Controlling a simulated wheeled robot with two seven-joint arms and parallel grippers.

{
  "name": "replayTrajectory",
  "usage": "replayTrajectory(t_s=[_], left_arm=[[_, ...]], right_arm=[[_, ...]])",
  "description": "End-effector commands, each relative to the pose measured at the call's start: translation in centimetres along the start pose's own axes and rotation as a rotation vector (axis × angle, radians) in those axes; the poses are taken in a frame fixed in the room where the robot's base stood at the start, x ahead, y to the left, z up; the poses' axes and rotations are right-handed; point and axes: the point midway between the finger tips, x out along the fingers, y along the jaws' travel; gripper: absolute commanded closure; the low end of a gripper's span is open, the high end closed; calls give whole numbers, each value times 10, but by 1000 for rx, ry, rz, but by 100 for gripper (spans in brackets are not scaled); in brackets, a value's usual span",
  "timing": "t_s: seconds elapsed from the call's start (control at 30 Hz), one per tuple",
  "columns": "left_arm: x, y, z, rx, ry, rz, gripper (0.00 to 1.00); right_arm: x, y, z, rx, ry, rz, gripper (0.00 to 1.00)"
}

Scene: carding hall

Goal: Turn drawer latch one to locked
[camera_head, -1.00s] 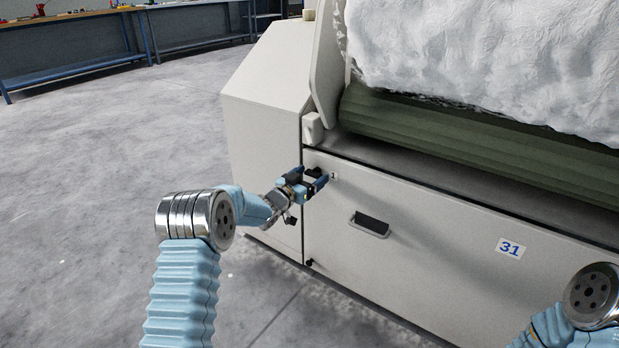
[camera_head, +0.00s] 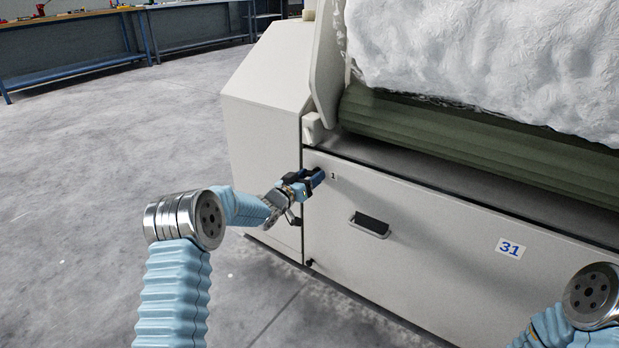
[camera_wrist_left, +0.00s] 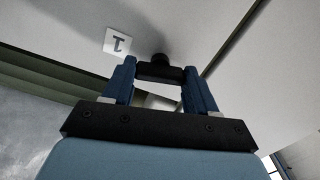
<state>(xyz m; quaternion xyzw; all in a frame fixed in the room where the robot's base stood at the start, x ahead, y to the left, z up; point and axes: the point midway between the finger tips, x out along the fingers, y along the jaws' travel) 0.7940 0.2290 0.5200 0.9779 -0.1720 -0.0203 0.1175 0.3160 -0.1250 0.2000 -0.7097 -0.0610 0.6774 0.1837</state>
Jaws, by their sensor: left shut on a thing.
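Drawer latch one is a small black knob with a bar (camera_wrist_left: 160,73), seen in the left wrist view between the blue fingers. My left gripper (camera_head: 317,177) is at the upper left corner of the drawer front (camera_head: 440,248) and is shut on the latch bar. In the left wrist view the fingers of the gripper (camera_wrist_left: 160,78) sit at either end of the bar. A white label with a 1 (camera_head: 333,176) is just right of the gripper; it also shows in the left wrist view (camera_wrist_left: 117,42). In the head view the latch is mostly hidden by the gripper.
A green roller (camera_head: 470,145) and white fibre (camera_head: 490,60) are above. Open floor lies left.

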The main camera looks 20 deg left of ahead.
Motion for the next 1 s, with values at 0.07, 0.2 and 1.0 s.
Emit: replayTrajectory(t_s=[0.07,0.2,1.0], left_arm=[[-1,-1,1,-69,-2,-2,73],[-1,-1,1,-203,-2,-2,73],[-1,-1,2,-960,-2,-3,73]], right_arm=[[0,0,0,0,0,0,47],[-1,0,0,0,0,0,47],[-3,-1,0,0,1,1,47]])
